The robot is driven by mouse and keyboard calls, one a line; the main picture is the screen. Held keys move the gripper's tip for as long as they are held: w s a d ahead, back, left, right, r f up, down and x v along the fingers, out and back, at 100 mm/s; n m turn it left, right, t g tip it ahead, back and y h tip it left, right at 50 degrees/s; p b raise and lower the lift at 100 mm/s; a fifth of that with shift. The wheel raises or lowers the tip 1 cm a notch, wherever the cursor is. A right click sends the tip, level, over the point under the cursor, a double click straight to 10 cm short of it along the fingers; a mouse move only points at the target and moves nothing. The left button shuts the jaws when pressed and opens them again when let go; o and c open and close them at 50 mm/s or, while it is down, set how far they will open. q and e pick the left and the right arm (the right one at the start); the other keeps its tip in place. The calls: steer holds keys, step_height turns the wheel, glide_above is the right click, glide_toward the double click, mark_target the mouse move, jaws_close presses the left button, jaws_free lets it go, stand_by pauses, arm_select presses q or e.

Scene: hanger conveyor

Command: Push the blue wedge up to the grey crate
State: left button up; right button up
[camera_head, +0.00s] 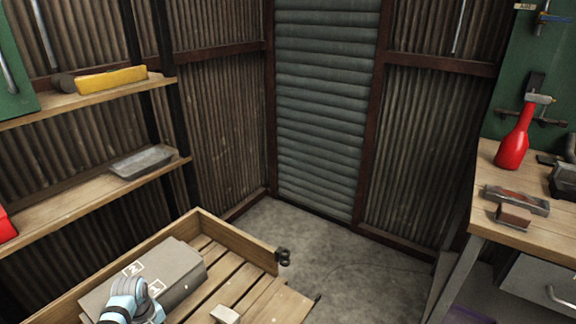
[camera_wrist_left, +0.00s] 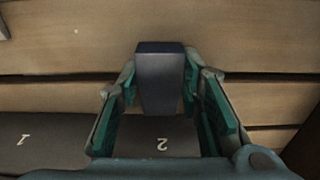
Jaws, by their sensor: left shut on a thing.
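A dark blue-grey block, which looks like the blue wedge (camera_wrist_left: 160,75), sits between the green-padded fingers of my left gripper (camera_wrist_left: 160,92) in the left wrist view. The gripper is shut on it. Behind the wedge are wooden slats. A grey box with white number marks, likely the grey crate (camera_head: 170,268), lies on the slatted wooden bed in the head view. Its face marked 1 and 2 also shows in the left wrist view (camera_wrist_left: 75,138). My left arm covers part of it in the head view, where the wedge cannot be seen. My right gripper is out of view.
The slatted wooden bed (camera_head: 240,251) has a raised rim. A small pale block (camera_head: 225,314) lies on it to the right of the grey box. Shelves (camera_head: 95,205) stand at the left.

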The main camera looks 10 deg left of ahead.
arm_select(q)
steer(key=o, duration=1.1)
step_height(320, 180, up, 12)
